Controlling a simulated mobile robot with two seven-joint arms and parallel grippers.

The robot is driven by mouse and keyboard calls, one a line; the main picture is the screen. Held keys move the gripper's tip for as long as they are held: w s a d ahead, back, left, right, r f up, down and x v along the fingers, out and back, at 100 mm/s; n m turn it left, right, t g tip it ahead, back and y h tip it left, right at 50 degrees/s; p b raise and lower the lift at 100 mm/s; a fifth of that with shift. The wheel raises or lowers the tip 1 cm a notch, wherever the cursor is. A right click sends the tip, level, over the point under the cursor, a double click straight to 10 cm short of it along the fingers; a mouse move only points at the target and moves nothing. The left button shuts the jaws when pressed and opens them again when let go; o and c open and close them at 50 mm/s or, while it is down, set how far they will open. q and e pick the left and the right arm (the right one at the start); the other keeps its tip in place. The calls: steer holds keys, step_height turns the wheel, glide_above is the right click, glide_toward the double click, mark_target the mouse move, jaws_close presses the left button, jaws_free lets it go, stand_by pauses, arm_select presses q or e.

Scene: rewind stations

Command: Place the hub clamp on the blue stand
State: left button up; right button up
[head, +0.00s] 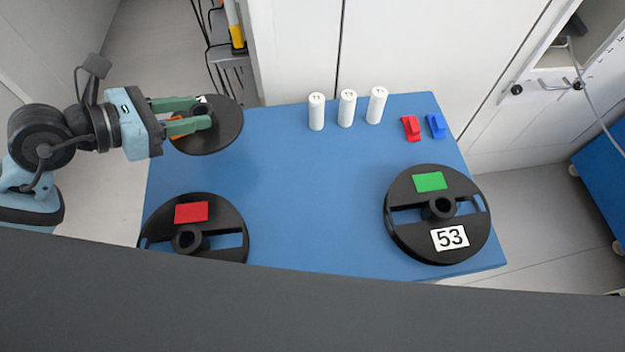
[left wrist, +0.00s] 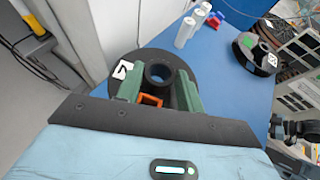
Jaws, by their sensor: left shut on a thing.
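My left gripper (head: 200,112) has green fingers, one on each side of the raised hub of a black round disc, which I take for the hub clamp (head: 222,136). In the left wrist view the fingers (left wrist: 160,88) flank the hub of this disc (left wrist: 188,66). The gripper is shut on it. The disc reaches past the back edge of the blue stand (head: 310,190), over its back left corner. Its height above the top is hard to tell. It bears a white label, partly hidden. An orange piece (left wrist: 150,99) shows between the fingers. My right gripper is not in view.
Two more black discs lie on the stand: one with a red patch (head: 222,240) front left, one marked 53 (head: 403,232) at right. White cylinders (head: 347,108), a red clip (head: 411,129) and a blue clip (head: 436,127) stand at the back. The middle is clear.

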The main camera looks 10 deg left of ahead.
mark_target(202, 136)
arm_select(q)
steer(key=w+r+b, duration=0.1)
steer(key=b, duration=0.1)
steer(key=shift+w+a+r+n+t+b, duration=0.3)
steer(key=shift+w+r+b, duration=0.05)
steer(key=shift+w+r, duration=0.05)
step_height(202, 136, down, 6)
steer(key=shift+r+b, duration=0.15)
steer(key=shift+b, duration=0.15)
steer(key=shift+f, duration=2.2)
